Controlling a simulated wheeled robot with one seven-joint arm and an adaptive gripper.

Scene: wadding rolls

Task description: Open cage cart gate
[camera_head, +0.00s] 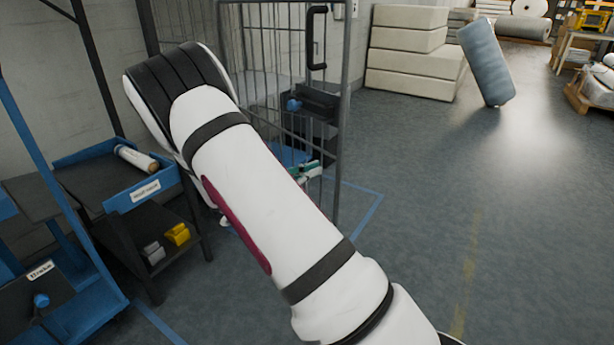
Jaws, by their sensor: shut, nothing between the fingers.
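The cage cart's gate is a panel of grey bars with a tall post (343,120) at its right edge, and it looks closed. A black upright handle (317,40) is on it near the top. Below is a black latch box (320,104) with a blue knob (294,105). My white arm crosses in front and hides the gate's lower left part. My gripper (308,170) seems to be the small white and green piece showing past the arm, below the latch box. It is shut and empty, mostly hidden, apart from the knob and handle.
A blue cart with a tray (140,193) holding a roll stands left, with yellow and grey items below. A blue frame (95,305) is at the far left. Pale stacked blocks (410,52) and a leaning blue-grey roll (487,62) stand behind. The right floor is open.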

